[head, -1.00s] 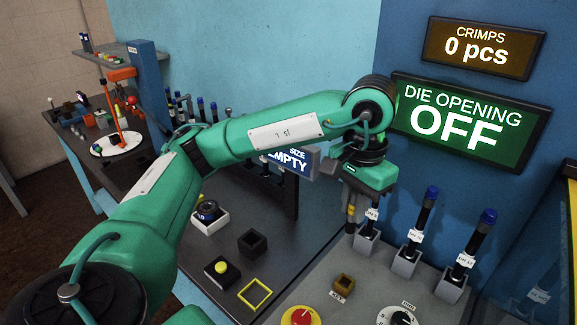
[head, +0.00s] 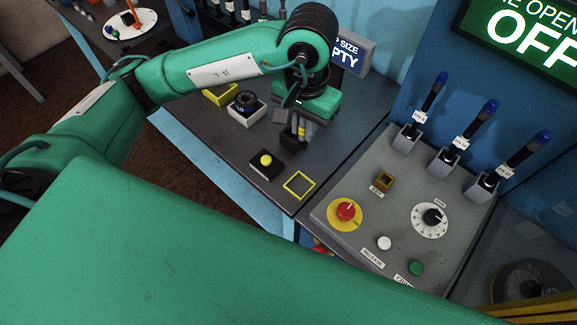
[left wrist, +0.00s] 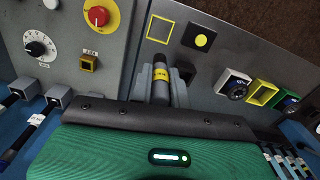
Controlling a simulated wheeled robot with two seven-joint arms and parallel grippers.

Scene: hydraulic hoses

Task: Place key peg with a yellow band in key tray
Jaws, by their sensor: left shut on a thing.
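My left gripper (head: 298,130) is shut on the key peg, a dark grey peg with a yellow band (left wrist: 160,75). It holds the peg upright over the dark table. In the left wrist view a dark block (left wrist: 187,72) shows beside the peg's far end. I cannot tell whether the peg touches the box. My right gripper is not in view.
A yellow square outline (head: 299,185) and a black box with a yellow button (head: 266,162) are near the gripper. A white tray (head: 240,117) holds a round dark part. The grey panel (head: 395,205) at right has a brass KEY socket (head: 384,181), knobs and upright black tools.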

